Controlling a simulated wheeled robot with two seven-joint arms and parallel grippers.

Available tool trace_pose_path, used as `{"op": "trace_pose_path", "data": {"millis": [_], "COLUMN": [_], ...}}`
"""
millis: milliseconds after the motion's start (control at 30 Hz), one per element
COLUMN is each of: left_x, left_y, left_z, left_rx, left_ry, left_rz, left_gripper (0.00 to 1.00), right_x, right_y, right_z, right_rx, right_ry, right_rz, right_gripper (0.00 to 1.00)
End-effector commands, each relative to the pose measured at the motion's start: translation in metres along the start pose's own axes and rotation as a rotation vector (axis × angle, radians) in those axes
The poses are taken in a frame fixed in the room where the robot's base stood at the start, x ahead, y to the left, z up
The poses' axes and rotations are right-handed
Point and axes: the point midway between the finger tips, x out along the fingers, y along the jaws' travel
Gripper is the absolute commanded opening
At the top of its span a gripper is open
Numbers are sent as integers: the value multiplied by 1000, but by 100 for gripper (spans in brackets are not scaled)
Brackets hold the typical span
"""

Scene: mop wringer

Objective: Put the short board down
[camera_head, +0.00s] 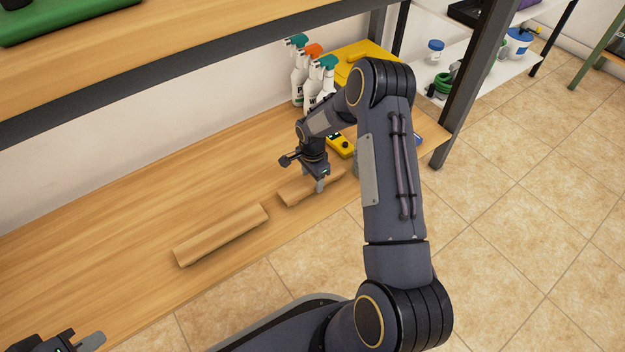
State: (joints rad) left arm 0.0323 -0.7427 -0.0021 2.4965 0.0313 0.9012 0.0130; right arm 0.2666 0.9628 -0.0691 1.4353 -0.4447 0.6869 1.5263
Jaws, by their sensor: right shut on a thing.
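The short board (294,193) is a small piece of light wood near the front edge of the lower wooden shelf (120,235). My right gripper (320,184) is above it and shut on it, with its fingers over the board's right half. The board lies nearly flat, on the shelf or very close above it; I cannot tell which. A longer wooden board (221,235) lies on the shelf to the left, apart from the short one. My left gripper (78,345) is partly in view at the bottom left corner, away from both boards; its fingers are mostly cut off.
Several spray bottles (300,75) and a yellow container (362,52) stand at the shelf's back. A small yellow device (341,146) lies behind the short board. The upper shelf (180,45) overhangs the back left. A dark post (478,85) stands at right. The shelf's left part is clear.

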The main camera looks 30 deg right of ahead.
Motion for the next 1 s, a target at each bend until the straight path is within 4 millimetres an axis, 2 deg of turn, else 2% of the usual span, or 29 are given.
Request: {"op": "trace_pose_path", "data": {"millis": [300,333,500,833,1000], "left_x": [-1,-1,-1,-1,-13], "left_y": [0,0,0,0,6], "left_z": [0,0,0,0,-7], "left_rx": [0,0,0,0,0], "left_ry": [0,0,0,0,0], "left_rz": [0,0,0,0,0], "left_gripper": [0,0,0,0,0], "right_x": [2,2,2,-2,-31], "right_y": [0,0,0,0,-1], "right_z": [0,0,0,0,0], "right_rx": [0,1,1,1,2], "right_ry": [1,1,0,0,2], "right_rz": [-1,0,-1,-3,-3], "right_gripper": [31,57,78,78,78]}}
